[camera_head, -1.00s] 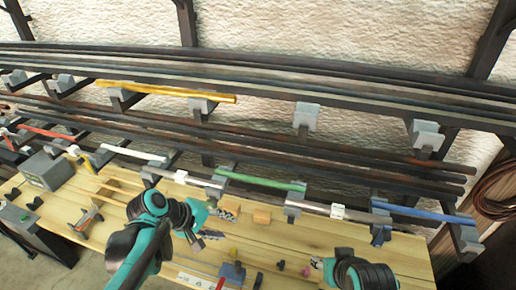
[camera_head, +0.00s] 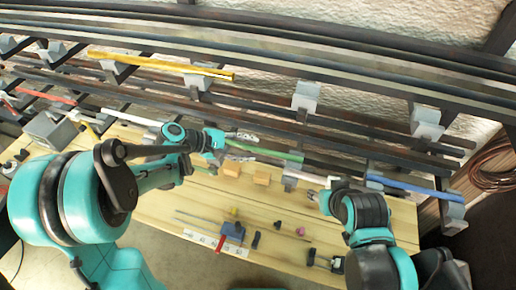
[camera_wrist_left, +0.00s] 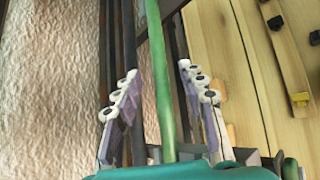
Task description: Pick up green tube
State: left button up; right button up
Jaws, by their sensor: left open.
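The green tube (camera_head: 275,153) lies along the lower rack, resting on grey holders above the back of the wooden bench. In the left wrist view the green tube (camera_wrist_left: 157,60) runs lengthwise between the two fingers. My left gripper (camera_head: 249,146) is open at the tube's left part, with its fingers apart on either side of it. In the wrist view the fingers of the left gripper (camera_wrist_left: 158,72) show clear gaps to the tube. My right gripper (camera_head: 316,196) is over the bench at the right; its jaws are too small to read.
A yellow tube (camera_head: 160,64) lies on a higher rack level and a blue tube (camera_head: 415,188) lies to the right. Long dark bars cross behind. Wooden blocks (camera_head: 262,178), a blue clamp-like tool (camera_head: 233,231) and small parts lie on the bench (camera_head: 180,205).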

pick_arm(q)
jog(key=shift+w+d+f, duration=0.15)
jog(key=shift+d+f, duration=0.15)
jog(key=shift+d, duration=0.35)
jog(key=shift+a, duration=0.1)
grip_shut()
